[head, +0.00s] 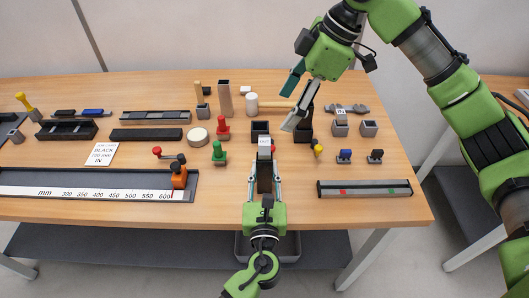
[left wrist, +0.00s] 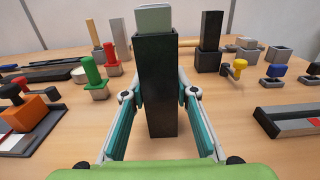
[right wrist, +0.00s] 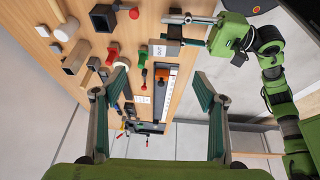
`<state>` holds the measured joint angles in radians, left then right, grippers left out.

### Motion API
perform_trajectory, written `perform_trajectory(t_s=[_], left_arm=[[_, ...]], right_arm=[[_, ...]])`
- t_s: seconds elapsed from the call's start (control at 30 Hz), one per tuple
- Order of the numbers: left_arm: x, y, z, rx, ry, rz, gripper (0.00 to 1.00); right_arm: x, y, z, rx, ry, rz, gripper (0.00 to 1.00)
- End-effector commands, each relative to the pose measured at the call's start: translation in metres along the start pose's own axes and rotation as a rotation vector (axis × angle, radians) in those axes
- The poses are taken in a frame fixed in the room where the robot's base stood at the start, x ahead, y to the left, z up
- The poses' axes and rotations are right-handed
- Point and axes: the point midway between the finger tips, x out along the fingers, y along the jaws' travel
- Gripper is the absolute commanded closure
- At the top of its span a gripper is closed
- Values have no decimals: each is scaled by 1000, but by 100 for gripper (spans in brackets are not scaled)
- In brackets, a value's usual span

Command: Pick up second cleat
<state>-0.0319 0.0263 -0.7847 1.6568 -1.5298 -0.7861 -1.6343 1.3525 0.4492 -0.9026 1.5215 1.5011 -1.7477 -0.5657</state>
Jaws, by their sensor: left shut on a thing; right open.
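My left gripper (head: 264,185) is shut on a tall dark block (left wrist: 156,90) with a pale piece (left wrist: 153,18) on top, at the table's front edge. Its fingers lie along both sides of the block in the left wrist view. My right gripper (head: 288,106) is open and empty above the back middle of the table; its spread fingers show in the right wrist view (right wrist: 160,72). I cannot tell which thing is the second cleat. Small pieces with a blue top (head: 345,155) and a black top (head: 376,155) stand on the right.
A grey rail (head: 365,189) lies at the front right. A measuring rule (head: 90,191) with an orange stop (head: 180,178) is on the left. Red (head: 222,127) and green (head: 219,152) clamp-like pieces stand near the middle. A mallet (head: 252,103) lies behind.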

Motion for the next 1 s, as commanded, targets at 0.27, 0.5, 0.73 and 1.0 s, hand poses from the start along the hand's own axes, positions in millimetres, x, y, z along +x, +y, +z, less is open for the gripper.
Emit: perform_trajectory(t_s=[0.27,0.5,0.73,1.0], left_arm=[[0,0,-1,1,2,1,94],[0,0,-1,1,2,0,94],[0,0,-1,1,2,0,94],[0,0,-1,1,2,0,94]], right_arm=[[41,-8,1,-13,-17,-19,35],[68,-7,1,-13,-15,-15,35],[94,-8,2,-13,-16,-17,35],[121,-8,3,-11,-14,-14,35]])
